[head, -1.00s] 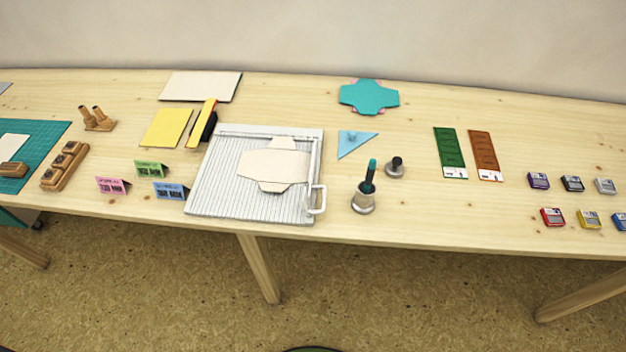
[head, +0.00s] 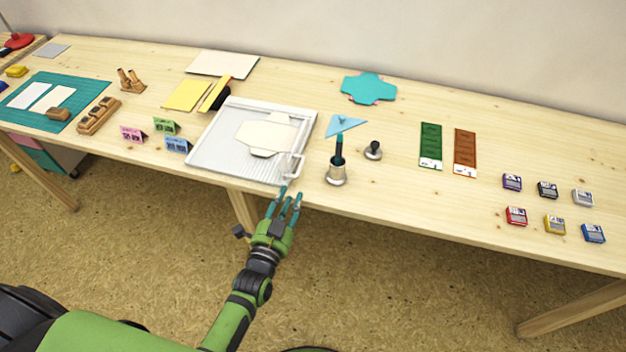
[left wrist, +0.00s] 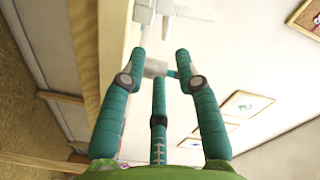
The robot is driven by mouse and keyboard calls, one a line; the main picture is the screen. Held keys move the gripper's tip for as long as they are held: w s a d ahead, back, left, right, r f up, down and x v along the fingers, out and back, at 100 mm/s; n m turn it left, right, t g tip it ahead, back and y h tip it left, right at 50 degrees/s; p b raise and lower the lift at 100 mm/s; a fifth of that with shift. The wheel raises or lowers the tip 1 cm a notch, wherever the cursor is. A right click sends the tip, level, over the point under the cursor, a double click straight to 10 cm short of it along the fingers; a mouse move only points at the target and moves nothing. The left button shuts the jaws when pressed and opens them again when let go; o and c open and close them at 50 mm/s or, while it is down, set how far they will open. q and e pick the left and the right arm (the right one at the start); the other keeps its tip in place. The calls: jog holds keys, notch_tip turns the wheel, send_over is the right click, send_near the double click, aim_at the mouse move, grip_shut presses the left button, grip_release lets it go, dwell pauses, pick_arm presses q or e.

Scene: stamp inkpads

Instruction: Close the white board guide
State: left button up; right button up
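The white board (head: 215,160) lies flat on the table, with a cream die-cut card (head: 268,133) on it. Its white guide runs along the board's right side and ends in a loop-shaped handle (head: 293,166) at the front right corner. My left gripper (head: 284,203) is at the table's front edge, just in front of the handle, with its three teal fingers spread and pointing at it. In the left wrist view a pale piece (left wrist: 155,68) shows beyond or between the open fingertips; I cannot tell whether they touch it. My right gripper is not in view.
A pot with a teal-handled tool (head: 337,174) and a dark-knobbed stamp (head: 373,150) stand right of the board. A blue triangle (head: 345,124) lies behind them. Small blue (head: 178,145), pink and green signs stand to the left. Several inkpads sit far right.

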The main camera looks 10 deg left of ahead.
aim_at(298, 172)
pick_arm(q)
jog(key=w, duration=0.3)
jog(key=shift+w+a+r, duration=0.15)
jog(key=shift+w+r, duration=0.15)
jog(key=w, duration=0.4)
jog(key=shift+w+d+f, duration=0.1)
jog(key=shift+w+d, duration=0.1)
jog(key=shift+w, duration=0.15)
jog(key=c, duration=0.5)
grip_shut()
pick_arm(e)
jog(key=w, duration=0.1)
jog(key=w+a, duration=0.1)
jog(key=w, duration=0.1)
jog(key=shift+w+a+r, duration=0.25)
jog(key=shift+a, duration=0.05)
